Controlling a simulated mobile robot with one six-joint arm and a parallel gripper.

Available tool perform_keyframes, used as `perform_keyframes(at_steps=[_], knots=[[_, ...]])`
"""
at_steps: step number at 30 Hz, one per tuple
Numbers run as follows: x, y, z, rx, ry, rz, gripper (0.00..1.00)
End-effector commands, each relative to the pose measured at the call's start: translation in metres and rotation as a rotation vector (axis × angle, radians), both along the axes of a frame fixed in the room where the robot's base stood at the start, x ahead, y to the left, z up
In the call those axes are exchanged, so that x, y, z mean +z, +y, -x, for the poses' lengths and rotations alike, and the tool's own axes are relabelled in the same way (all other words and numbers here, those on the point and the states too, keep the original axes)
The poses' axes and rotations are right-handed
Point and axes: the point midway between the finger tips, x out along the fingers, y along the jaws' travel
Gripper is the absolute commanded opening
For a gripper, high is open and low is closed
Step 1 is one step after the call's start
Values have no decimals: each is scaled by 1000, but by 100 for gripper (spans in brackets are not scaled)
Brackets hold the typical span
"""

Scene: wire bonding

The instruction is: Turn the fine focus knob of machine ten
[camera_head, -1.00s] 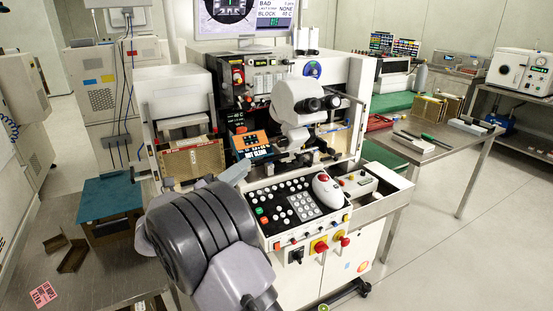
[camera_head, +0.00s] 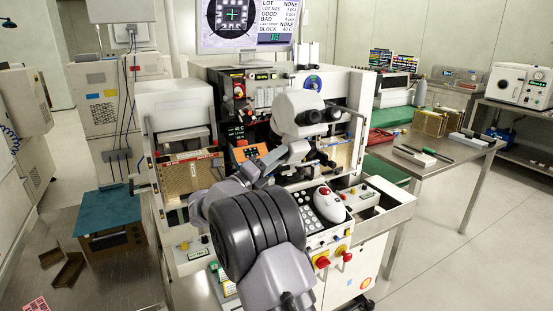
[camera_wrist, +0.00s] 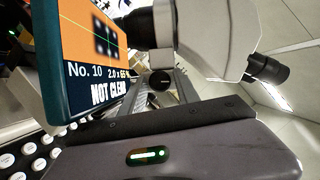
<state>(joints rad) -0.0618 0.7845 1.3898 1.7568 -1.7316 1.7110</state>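Machine ten is the bonder with the orange screen (camera_head: 246,153), which reads "No. 10" and "NOT CLEAR" in the wrist view (camera_wrist: 92,70). Its white microscope head (camera_head: 299,108) with black eyepieces stands right of the screen and fills the upper right of the wrist view (camera_wrist: 222,38). A small round black knob (camera_wrist: 160,80) shows below the microscope; I cannot tell whether it is the fine focus knob. My gripper (camera_head: 258,170) is in front of the machine, between screen and microscope. Its dark housing fills the bottom of the wrist view. Its fingers are not clear, and no grasp shows.
A magazine (camera_head: 190,175) stands at the left. A steel table (camera_head: 455,160) with tools is at the right. The floor at the right is clear.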

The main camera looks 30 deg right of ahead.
Motion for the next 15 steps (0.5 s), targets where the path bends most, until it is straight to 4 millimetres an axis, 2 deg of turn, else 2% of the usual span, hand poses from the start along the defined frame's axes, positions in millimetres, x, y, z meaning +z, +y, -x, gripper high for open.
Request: perform_keyframes(at_steps=[1, 6, 15], knots=[[0, 0, 0, 0, 0, 0, 32], [0, 0, 0, 0, 0, 0, 0], [0, 0, 0, 1, 25, 0, 0]])
